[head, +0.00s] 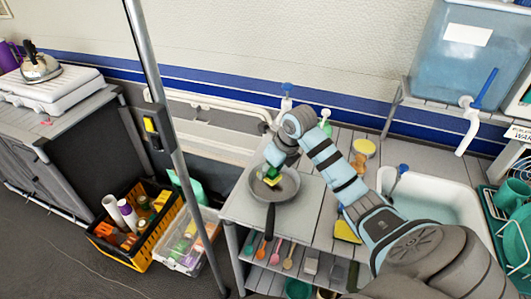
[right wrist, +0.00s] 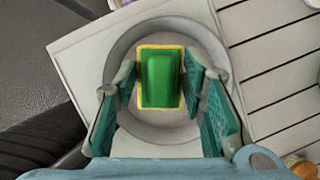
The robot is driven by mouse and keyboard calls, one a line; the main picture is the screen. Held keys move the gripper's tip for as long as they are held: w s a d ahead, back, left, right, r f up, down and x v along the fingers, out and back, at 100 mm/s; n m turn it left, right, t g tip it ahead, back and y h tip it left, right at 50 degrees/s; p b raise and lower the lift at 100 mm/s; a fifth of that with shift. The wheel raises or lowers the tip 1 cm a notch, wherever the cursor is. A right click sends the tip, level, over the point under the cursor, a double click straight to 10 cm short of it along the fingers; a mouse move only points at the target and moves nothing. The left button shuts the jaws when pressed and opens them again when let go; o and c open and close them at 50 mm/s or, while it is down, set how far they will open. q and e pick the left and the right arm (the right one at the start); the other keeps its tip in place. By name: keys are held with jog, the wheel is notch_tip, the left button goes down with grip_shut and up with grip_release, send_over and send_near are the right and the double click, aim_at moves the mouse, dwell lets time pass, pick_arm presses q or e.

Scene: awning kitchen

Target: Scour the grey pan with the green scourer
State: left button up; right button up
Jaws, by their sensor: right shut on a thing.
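The grey pan (head: 287,190) sits on the left end of the slatted counter, with its dark handle pointing to the front edge. The green scourer (right wrist: 161,79), with a yellow rim, shows over the pan's inside (right wrist: 152,122) in the right wrist view. It also shows small at the pan in the head view (head: 272,180). My right gripper (head: 271,172) reaches down over the pan and is shut on the scourer, one finger on each side. Whether the scourer touches the pan's bottom is hard to tell. My left gripper is not in view.
A white sink (head: 400,184) with water lies to the right. A yellow sponge (head: 347,231) is near the counter's front, and a yellow round item (head: 363,148) stands at the back. A metal pole (head: 168,130), a black-and-yellow crate (head: 160,240) and a clear bin (head: 190,255) are at left.

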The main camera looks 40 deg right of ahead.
jog(key=shift+w+r+p, duration=0.1)
jog(key=shift+r+p, duration=1.25)
jog(key=shift+r, duration=0.55)
